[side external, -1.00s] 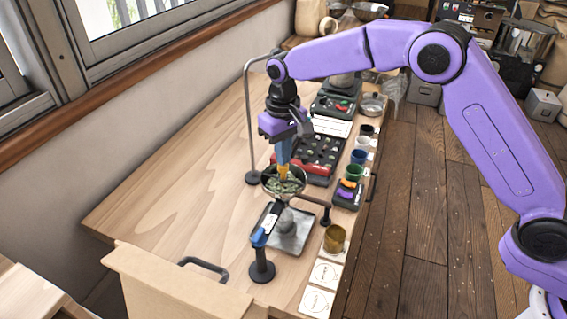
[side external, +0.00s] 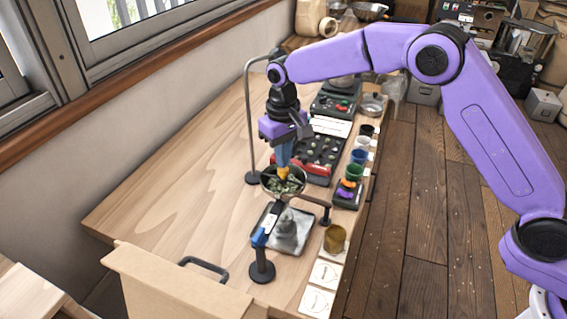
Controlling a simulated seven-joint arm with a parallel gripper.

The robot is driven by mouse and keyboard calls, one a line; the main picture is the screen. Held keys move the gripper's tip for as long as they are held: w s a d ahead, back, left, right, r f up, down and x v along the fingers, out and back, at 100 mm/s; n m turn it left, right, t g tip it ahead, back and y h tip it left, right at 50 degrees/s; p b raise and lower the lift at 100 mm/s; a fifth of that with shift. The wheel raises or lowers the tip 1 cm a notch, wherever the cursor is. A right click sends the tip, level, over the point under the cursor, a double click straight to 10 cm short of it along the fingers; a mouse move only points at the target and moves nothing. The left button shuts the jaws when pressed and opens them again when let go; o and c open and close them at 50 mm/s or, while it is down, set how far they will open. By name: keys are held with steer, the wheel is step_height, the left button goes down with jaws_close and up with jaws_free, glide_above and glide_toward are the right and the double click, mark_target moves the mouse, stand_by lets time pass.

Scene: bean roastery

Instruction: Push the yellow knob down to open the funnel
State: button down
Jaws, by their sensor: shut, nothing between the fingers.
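The yellow knob (side external: 283,173) stands in the middle of the funnel (side external: 266,188), a round bowl with green beans (side external: 290,187) in it. My gripper (side external: 284,163) is shut and points straight down, its fingertips at the top of the knob and seeming to touch it. Nothing is held between the fingers. A grey form (side external: 287,228) sits under the funnel on a square plate (side external: 298,246); it is blurred, and I cannot tell whether it is a vessel or a heap. The funnel's lower outlet is hard to make out.
A stand with a blue part (side external: 260,238) is at the front left of the funnel. A curved grey pole (side external: 248,120) rises behind it. A brown cup (side external: 335,238) and several coloured cups line the right edge. The table's left side (side external: 175,185) is clear.

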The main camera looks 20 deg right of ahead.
step_height(320, 180, up, 7)
steer(key=shift+f, duration=0.2)
stand_by(1.1)
stand_by(0.5)
steer(key=s+d+r+n, duration=0.2)
steer(key=s+d, duration=0.2)
steer(key=s, duration=0.4)
steer(key=s+d+r+n, duration=0.1)
steer(key=s+d+n, duration=0.2)
steer(key=s, duration=0.5)
steer(key=s+d+f+n, duration=0.3)
steer(key=s+d+n, duration=0.1)
steer(key=s+d, duration=1.3)
steer(key=s, duration=0.4)
steer(key=shift+s+d+f+n, duration=0.2)
steer(key=shift+n, duration=0.1)
